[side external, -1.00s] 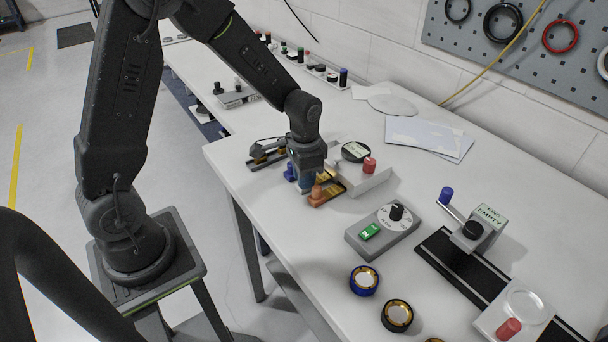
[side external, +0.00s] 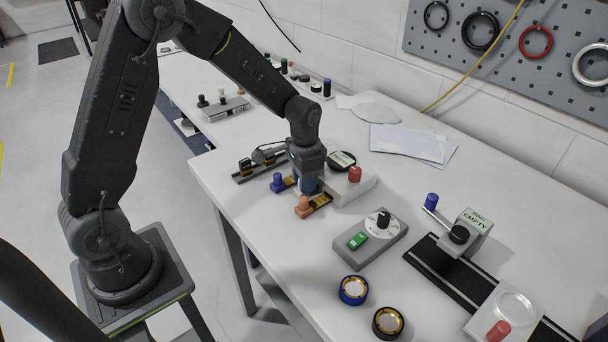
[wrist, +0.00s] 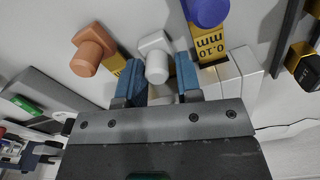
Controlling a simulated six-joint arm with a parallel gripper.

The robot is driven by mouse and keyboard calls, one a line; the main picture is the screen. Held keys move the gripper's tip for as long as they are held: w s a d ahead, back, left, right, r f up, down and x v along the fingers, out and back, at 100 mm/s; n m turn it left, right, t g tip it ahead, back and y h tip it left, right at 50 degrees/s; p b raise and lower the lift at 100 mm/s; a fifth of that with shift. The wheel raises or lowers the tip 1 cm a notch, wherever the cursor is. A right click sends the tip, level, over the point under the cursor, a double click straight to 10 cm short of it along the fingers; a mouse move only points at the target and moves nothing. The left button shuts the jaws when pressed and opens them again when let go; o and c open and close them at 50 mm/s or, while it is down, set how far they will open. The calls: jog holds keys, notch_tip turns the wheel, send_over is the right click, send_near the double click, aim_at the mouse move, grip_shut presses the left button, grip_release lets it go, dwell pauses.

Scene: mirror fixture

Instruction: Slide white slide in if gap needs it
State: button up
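The white slide (wrist: 156,62), with a round knob, lies between the fingertips in the wrist view; the gripper hides it in the side view. My gripper (wrist: 160,84) is low at the bench with its two blue fingertips either side of the slide, apparently open. It also shows in the side view (side external: 308,186). An orange-knobbed slide (wrist: 93,50) is left of it, and a blue-knobbed slide (wrist: 205,12) marked 0.10 mm is right of it. Both show in the side view, orange (side external: 304,205) and blue (side external: 279,183). The gap itself cannot be made out.
A white block with a red knob (side external: 355,174) and a dark round dial (side external: 342,160) stands right beside my gripper. A grey dial box with a green switch (side external: 358,240) is nearer. Two rings (side external: 354,290) and a black rail (side external: 450,275) lie on the front right.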

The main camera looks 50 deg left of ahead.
notch_tip(320, 180, up, 14)
dwell(0.5)
jog(key=s+d+r+n+t, duration=0.1)
jog(key=s+d+r+t, duration=0.1)
jog(key=s, duration=0.8)
jog(key=s+d+r+n+t, duration=0.2)
jog(key=s+r+t, duration=0.1)
jog(key=s, duration=0.7)
jog(key=shift+s+d+r+t, duration=0.2)
jog(key=shift+r+t, duration=0.1)
jog(key=shift+r, duration=0.05)
dwell(1.8)
